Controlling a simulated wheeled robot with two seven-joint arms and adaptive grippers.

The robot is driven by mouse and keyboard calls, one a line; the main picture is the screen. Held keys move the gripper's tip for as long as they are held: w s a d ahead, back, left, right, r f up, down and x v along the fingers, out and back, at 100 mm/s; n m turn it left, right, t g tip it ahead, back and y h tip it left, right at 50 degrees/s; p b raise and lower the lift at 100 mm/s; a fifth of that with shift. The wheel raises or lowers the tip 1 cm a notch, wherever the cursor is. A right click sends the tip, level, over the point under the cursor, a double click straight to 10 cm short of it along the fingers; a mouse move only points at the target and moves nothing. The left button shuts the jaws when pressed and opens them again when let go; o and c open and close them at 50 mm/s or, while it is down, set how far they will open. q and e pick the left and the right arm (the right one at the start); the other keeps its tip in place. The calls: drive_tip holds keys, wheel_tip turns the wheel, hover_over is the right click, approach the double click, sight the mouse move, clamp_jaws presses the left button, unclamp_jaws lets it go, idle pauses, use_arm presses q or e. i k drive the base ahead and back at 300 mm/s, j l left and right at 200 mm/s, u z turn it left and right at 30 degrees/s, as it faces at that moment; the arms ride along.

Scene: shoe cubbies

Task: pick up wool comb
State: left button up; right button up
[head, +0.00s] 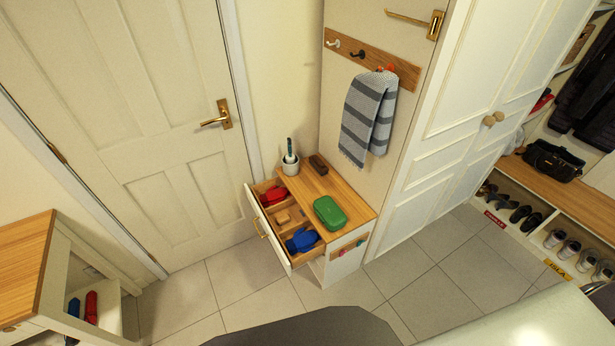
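I cannot tell for sure which thing is the wool comb. A small tan wooden piece (283,217) lies in the middle compartment of the open drawer (271,236), between a red item (273,195) and a blue item (302,240). A dark brown block, perhaps a brush (318,165), lies on the wooden cabinet top (298,190) at its back. Both are too small to make out teeth. Neither of my grippers shows in the head view.
A green case (330,213) and a white cup (290,165) with a handled tool stand on the cabinet. A striped towel (367,118) hangs above. A wooden-topped bench (25,262) is at left, shoe cubbies (545,222) at right. Tiled floor (450,262) lies clear before the cabinet.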

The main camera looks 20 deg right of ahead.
sight(283, 219)
drive_tip(key=i+j, duration=0.2)
drive_tip(key=j, duration=0.15)
drive_tip(key=i+j+z, duration=0.1)
drive_tip(key=i+j, duration=0.35)
drive_tip(key=j, duration=0.2)
drive_tip(key=i+j+z, duration=0.1)
drive_tip(key=i+j, duration=0.35)
drive_tip(key=j, duration=0.25)
